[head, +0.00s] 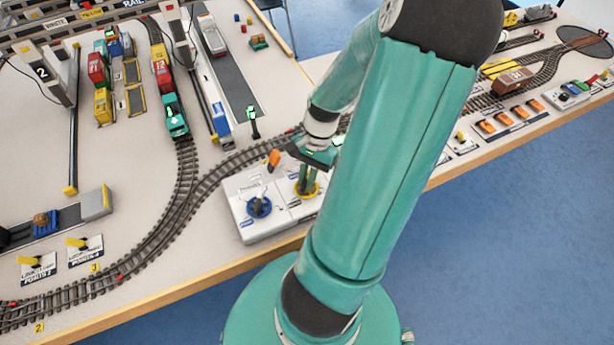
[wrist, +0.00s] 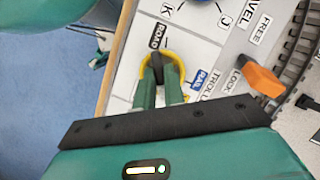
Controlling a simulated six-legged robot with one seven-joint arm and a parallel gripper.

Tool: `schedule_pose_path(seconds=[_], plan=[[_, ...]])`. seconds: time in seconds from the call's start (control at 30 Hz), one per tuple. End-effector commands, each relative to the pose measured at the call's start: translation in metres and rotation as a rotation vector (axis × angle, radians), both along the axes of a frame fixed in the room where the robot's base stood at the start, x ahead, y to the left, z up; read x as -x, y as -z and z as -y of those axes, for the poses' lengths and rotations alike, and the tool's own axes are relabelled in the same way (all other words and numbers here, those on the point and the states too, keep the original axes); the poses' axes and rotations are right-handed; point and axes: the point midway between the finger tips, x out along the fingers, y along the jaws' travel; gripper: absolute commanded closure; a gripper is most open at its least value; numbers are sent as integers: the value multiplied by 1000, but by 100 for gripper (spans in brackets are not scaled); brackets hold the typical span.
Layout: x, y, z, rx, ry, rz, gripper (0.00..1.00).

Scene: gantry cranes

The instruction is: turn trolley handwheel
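The trolley handwheel is a yellow ring with a dark bar across it, on a white control panel (head: 246,232). It shows in the head view (head: 299,192) and in the wrist view (wrist: 144,62), beside the words ROAD and RAIL. My gripper (head: 308,184) points down at it. In the wrist view its two green fingers (wrist: 159,80) stand on either side of the dark bar, closed in against it. The fingers and hand hide the near part of the ring.
An orange lever (wrist: 262,80) beside LOCK and FREE stands right of the handwheel. A blue wheel (head: 259,206) sits on the same panel, to the left. Curved train track (head: 235,165) runs behind the panel. The table's wooden edge (head: 185,290) lies in front.

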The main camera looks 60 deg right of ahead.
Motion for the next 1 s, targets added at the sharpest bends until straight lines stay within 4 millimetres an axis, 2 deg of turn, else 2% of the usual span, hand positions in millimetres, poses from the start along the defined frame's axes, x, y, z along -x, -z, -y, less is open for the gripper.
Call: schedule_pose_path(seconds=[0.27, 0.47, 1.0], plan=[[0, 0, 0, 1, -20, 0, 100], [-1, -1, 0, 2, -99, 0, 100], [-5, -1, 0, 6, -560, 0, 100]])
